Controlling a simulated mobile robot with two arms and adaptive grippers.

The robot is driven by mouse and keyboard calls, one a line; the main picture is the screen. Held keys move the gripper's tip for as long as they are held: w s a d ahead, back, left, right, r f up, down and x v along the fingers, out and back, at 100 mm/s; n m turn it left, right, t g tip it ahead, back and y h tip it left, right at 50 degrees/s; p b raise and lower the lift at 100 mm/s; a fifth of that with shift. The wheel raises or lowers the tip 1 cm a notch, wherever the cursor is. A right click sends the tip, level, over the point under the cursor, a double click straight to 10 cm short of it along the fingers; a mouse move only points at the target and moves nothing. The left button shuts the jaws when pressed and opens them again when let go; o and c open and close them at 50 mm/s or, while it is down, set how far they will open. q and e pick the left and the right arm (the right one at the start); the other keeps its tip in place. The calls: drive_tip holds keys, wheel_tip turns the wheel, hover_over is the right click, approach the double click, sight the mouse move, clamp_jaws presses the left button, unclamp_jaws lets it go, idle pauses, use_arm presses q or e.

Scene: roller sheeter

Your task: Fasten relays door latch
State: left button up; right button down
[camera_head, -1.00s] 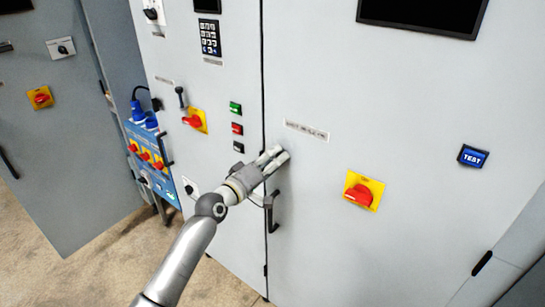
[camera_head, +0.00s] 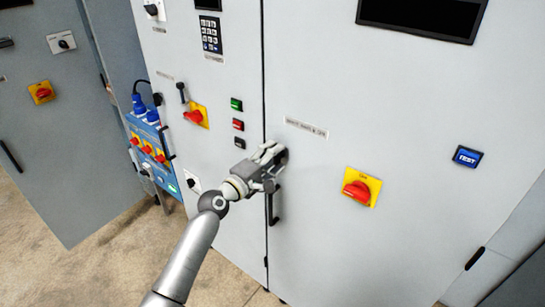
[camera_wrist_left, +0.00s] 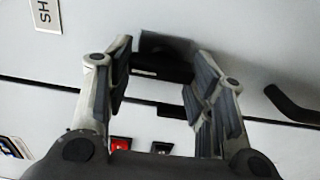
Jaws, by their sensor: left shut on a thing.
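My left gripper (camera_head: 272,160) is at the large grey door (camera_head: 415,130), close to its left seam and above a black vertical handle (camera_head: 274,206). In the left wrist view, a dark latch piece (camera_wrist_left: 165,66) sits between the two fingers of the gripper (camera_wrist_left: 158,60), against the door face. The fingers are closed on its sides. In the head view the fingers hide most of the latch. The handle also shows at the right in the left wrist view (camera_wrist_left: 291,106). My right gripper is in neither view.
A red rotary switch on a yellow plate (camera_head: 361,187) and a blue TEST button (camera_head: 467,157) are on the door. The cabinet left of the seam carries green (camera_head: 236,104) and red (camera_head: 238,125) buttons. The floor (camera_head: 115,270) is clear at lower left.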

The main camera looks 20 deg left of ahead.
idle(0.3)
use_arm(q)
drive_tip(key=o, duration=1)
drive_tip(key=v, duration=1.2)
